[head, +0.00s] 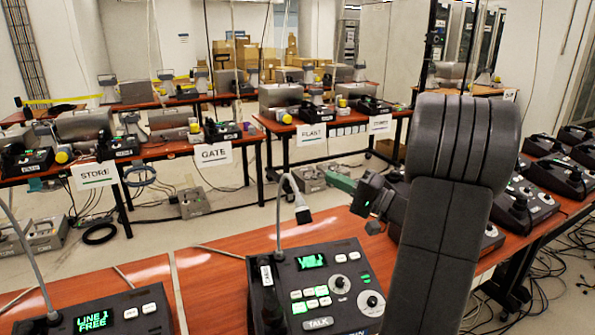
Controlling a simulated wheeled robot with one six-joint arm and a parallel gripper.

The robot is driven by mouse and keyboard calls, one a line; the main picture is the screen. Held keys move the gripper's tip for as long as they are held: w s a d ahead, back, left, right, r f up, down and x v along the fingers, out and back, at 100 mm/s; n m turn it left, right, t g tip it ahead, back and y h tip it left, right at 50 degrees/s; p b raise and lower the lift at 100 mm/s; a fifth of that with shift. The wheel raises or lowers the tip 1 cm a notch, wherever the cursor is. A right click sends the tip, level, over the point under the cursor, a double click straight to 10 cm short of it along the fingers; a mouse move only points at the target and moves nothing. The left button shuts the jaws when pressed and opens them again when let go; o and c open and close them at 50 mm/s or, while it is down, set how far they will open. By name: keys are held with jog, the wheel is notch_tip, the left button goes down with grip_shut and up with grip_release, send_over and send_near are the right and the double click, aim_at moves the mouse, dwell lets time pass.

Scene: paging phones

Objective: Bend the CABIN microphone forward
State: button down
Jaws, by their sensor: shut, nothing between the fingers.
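The near middle console (318,283) has a lit green screen, several buttons, knobs and a TALK key. Its grey gooseneck microphone (280,215) rises from the back left, and its top curves over to the right, with the dark head (302,213) hanging down. My gripper (374,226) is shut and empty, to the right of the microphone head and apart from it. A green part shows beside the gripper, between it and the microphone. My arm hides the console's right surroundings.
A second console (98,315) reading LINE 1 FREE stands at the lower left, with its own gooseneck (27,255). A black handset (268,295) lies on the middle console's left side. More consoles (557,180) fill the right table. Tables labelled STORE, GATE and PLANT stand behind.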

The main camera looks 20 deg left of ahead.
jog(key=s+p+x, duration=0.1)
jog(key=p+x, duration=0.3)
jog(key=x, duration=0.6)
jog(key=s, duration=0.2)
jog(key=f, duration=0.1)
jog(key=shift+s+d, duration=0.4)
jog(key=shift+f, duration=0.15)
